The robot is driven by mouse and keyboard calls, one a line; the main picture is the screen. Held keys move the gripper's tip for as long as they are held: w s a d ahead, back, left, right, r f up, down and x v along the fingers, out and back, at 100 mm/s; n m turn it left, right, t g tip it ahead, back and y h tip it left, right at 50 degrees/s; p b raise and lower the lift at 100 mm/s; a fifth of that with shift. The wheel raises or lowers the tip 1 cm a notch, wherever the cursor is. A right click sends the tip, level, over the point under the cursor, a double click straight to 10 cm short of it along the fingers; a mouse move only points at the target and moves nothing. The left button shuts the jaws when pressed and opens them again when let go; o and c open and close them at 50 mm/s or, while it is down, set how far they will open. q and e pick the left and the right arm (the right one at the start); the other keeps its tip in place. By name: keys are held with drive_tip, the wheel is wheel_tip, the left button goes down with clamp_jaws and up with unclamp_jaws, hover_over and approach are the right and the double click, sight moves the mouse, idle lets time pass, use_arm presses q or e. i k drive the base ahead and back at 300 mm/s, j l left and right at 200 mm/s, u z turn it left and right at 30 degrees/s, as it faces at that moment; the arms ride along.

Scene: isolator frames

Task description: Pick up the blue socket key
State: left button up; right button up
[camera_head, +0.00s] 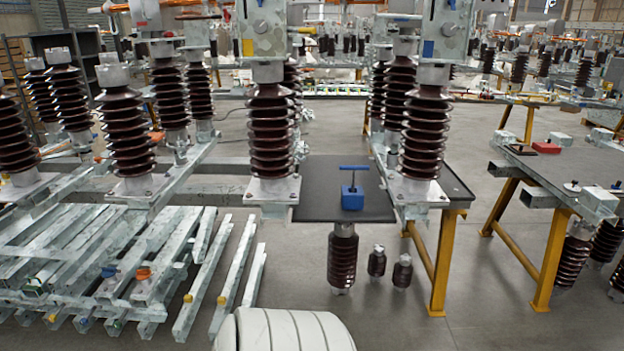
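The blue socket key (354,168) shows a thin horizontal T-handle and a short upright stem. It stands upright over a blue block (352,200), and its lower end is hidden there. I cannot tell how deep it sits. The block rests on a dark grey tabletop (320,185) in the middle of the view, between two ribbed brown insulators. Neither of my grippers is in view.
Ribbed brown insulators (270,135) and (426,135) flank the tabletop closely. Metal beams (90,255) lie at the left. A yellow-legged table (560,170) stands at the right. Small insulators (402,272) stand on the floor, which is clear at the lower right.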

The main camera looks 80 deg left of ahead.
sight(341, 166)
drive_tip(key=u, duration=2.3)
